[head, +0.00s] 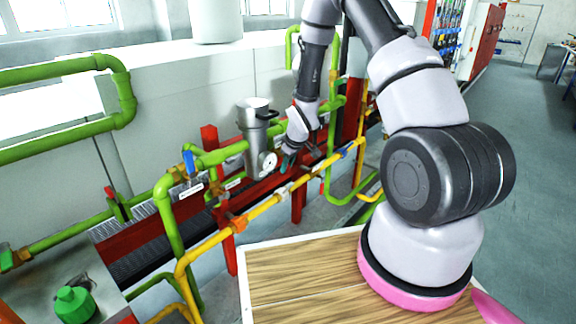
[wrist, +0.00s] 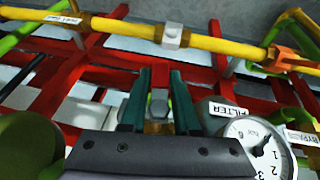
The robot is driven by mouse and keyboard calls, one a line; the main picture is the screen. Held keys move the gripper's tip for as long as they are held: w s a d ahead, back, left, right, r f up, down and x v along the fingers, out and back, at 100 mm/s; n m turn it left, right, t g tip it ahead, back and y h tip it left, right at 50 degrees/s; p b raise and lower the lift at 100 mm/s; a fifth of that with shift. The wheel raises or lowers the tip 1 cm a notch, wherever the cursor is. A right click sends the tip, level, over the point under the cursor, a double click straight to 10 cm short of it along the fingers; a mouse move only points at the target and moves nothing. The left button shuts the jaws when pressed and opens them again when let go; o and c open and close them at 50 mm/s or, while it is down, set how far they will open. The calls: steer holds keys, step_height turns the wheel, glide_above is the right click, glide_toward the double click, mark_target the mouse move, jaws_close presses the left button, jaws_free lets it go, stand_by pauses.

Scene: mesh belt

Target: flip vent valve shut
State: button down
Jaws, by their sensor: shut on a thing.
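My gripper (wrist: 159,88) has teal fingers, closed on either side of a small red lever (wrist: 160,75) in the wrist view. The lever stands upright between the fingertips, with a brass-coloured part partly seen below it. No label on this lever can be read, so I cannot confirm that it is the vent valve. In the head view my gripper (head: 288,160) is beside the metal filter canister, low behind the yellow pipe. The lever is hidden there.
A dial gauge (wrist: 262,148) and a FILTER label (wrist: 229,110) are close right of my fingers. The yellow pipe (wrist: 118,27) runs across beyond them. Red frame bars and green pipes (head: 170,215) crowd the head view. A wooden top (head: 300,280) is in front.

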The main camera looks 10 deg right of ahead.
steer(key=shift+s+a+g+y, duration=0.2)
steer(key=shift+g+y, duration=0.3)
steer(key=shift+y, duration=0.1)
steer(key=c, duration=0.7)
jaws_free()
steer(key=v, duration=1)
steer(key=shift+d+r, duration=0.15)
steer(key=shift+r, duration=0.15)
